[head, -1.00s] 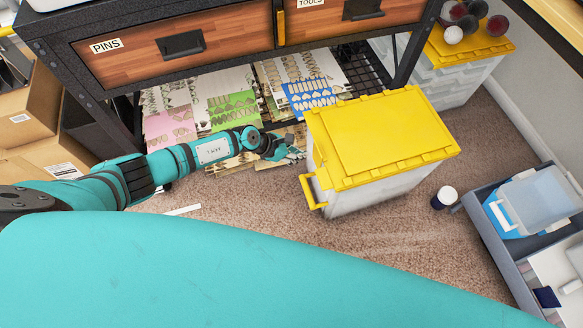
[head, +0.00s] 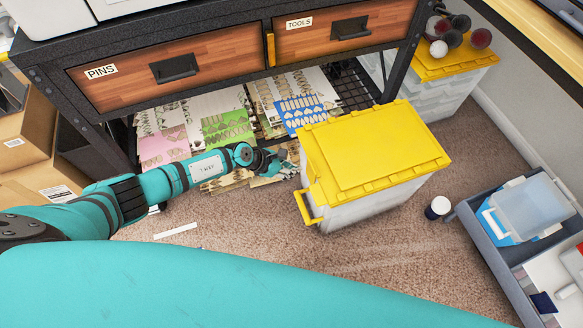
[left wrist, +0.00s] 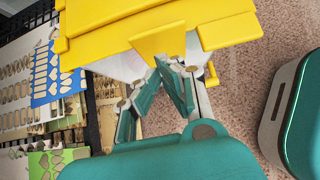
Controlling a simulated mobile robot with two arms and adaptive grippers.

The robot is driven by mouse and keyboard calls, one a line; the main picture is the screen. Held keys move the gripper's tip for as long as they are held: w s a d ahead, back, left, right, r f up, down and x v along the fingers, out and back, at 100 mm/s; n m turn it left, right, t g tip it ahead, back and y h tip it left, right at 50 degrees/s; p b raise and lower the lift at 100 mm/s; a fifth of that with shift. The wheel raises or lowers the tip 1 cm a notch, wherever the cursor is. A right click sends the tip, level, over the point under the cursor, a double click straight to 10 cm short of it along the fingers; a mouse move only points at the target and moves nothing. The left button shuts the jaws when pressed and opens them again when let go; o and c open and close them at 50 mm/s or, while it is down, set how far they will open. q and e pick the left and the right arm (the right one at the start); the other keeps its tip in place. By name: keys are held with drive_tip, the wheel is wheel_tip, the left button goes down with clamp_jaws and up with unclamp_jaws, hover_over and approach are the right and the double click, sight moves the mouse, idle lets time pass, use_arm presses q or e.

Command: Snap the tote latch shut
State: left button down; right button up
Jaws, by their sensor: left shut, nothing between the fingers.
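The tote (head: 365,203) stands on the carpet with its yellow lid (head: 372,150) on top. A yellow loop-shaped piece (head: 308,207) sticks out low at its left front corner. In the left wrist view, a yellow tab (left wrist: 160,42) tilts out below the lid rim, apparently the latch. My left gripper (head: 279,162) is beside the tote's left end, low down. In the left wrist view its fingers (left wrist: 168,66) are shut and empty, just below the tab; I cannot tell whether they touch it. My right gripper is not in view.
A workbench with drawers (head: 175,70) stands behind, with patterned sheets (head: 228,125) on its low shelf close to my left arm. A small dark jar with a white lid (head: 438,207) and a grey crate (head: 470,220) are right of the tote.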

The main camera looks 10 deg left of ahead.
use_arm(q)
drive_tip(key=v, duration=1.2)
idle(0.3)
